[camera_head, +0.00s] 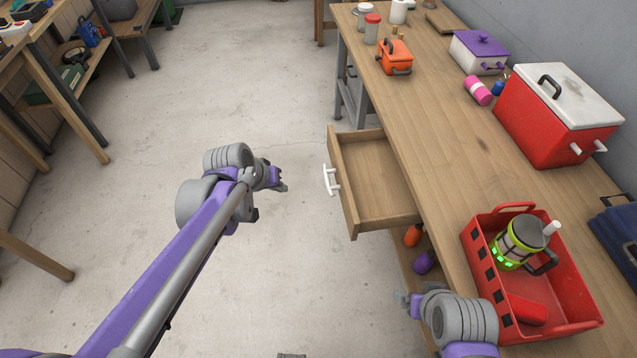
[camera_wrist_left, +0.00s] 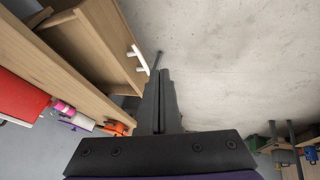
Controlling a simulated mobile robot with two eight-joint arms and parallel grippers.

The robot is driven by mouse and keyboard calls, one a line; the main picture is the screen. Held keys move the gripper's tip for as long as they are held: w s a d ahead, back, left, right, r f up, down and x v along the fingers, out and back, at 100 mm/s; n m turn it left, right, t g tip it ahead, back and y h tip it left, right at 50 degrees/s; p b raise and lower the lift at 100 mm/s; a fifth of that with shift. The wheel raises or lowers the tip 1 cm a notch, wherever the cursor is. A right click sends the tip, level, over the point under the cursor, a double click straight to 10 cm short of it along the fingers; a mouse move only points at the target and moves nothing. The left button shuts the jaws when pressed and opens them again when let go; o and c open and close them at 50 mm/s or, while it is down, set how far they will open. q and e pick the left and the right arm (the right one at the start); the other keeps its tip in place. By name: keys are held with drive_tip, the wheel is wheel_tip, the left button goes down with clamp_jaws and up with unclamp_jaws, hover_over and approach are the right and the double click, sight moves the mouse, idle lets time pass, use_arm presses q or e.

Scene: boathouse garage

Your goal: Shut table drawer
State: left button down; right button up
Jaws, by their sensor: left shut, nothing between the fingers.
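The wooden table drawer (camera_head: 372,185) is pulled out from the table's left side, and its inside is empty. Its front panel carries a white handle (camera_head: 331,180), which also shows in the left wrist view (camera_wrist_left: 138,59). My left gripper (camera_head: 281,185) is shut and empty, a short way left of the handle and apart from it in the head view. In the left wrist view its dark fingers (camera_wrist_left: 159,62) lie together beside the handle. My right gripper (camera_head: 404,300) is partly seen at the table's near edge; its fingers are too unclear to judge.
The wooden table (camera_head: 445,140) bears a red crate (camera_head: 480,265) with a lantern (camera_head: 518,240), a red cooler (camera_head: 545,125), a purple-lidded box (camera_head: 478,55) and an orange toolbox (camera_head: 395,58). Bottles stand below the drawer. The concrete floor (camera_head: 230,80) left of the drawer is clear.

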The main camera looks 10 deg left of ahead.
use_arm(q)
drive_tip(key=w+f+h+b, duration=0.1)
drive_tip(key=w+f+b, duration=0.1)
drive_tip(key=w+f, duration=0.65)
drive_tip(key=w+d+f, duration=0.7)
drive_tip(key=d, duration=0.1)
drive_tip(key=shift+n+b, duration=0.3)
hover_over(380, 181)
drive_tip(key=shift+d, duration=0.2)
drive_tip(key=shift+a+b, duration=0.1)
drive_tip(key=shift+b, duration=0.2)
